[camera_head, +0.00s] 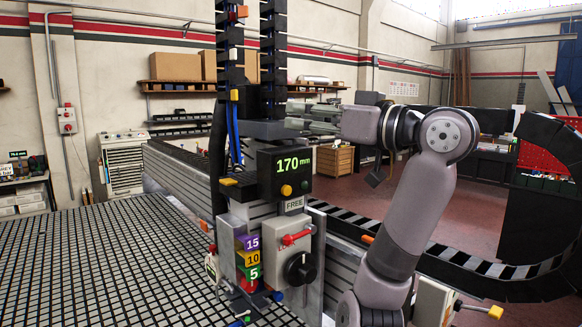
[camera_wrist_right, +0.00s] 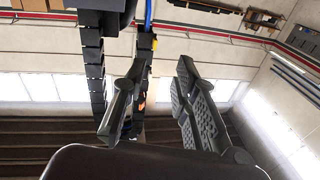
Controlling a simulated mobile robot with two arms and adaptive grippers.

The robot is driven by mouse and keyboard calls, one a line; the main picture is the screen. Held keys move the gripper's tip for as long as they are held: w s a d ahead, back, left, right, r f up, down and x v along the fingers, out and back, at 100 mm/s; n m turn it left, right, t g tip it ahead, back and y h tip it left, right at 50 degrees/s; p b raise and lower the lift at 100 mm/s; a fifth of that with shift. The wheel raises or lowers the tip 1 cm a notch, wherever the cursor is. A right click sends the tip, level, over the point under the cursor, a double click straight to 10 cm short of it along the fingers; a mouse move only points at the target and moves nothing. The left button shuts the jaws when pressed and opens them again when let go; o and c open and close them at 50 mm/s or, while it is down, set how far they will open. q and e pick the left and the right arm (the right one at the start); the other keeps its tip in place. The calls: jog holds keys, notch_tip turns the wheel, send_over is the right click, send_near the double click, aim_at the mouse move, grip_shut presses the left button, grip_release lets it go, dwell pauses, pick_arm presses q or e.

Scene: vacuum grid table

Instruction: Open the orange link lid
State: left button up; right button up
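An orange link lid (camera_head: 238,12) sits high on the left run of the black upright cable chain, near the top edge of the head view. In the right wrist view a small orange patch (camera_wrist_right: 142,103), apparently this lid, shows partly behind a finger. My right gripper (camera_head: 312,120) is to the right of the chain and well below the lid in the head view. Its fingers (camera_wrist_right: 158,75) stand apart in the right wrist view, with nothing seen between them. My left gripper is not in view.
A column with a 170 mm display (camera_head: 293,172) stands below the chain. A yellow clip (camera_head: 234,95) and blue cables (camera_head: 234,135) are on the chain. The grid table (camera_head: 110,260) is clear at the left. Another orange piece (camera_head: 368,238) is on the lower chain.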

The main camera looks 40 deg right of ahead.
jog(key=w+a+f+g+h, duration=0.1)
jog(key=w+f, duration=0.2)
jog(key=f, duration=0.5)
jog(key=shift+w+a+f+m+g, duration=0.15)
jog(key=shift+a+f+m+g, duration=0.15)
jog(key=shift+a+g, duration=0.1)
jog(key=shift+o, duration=0.4)
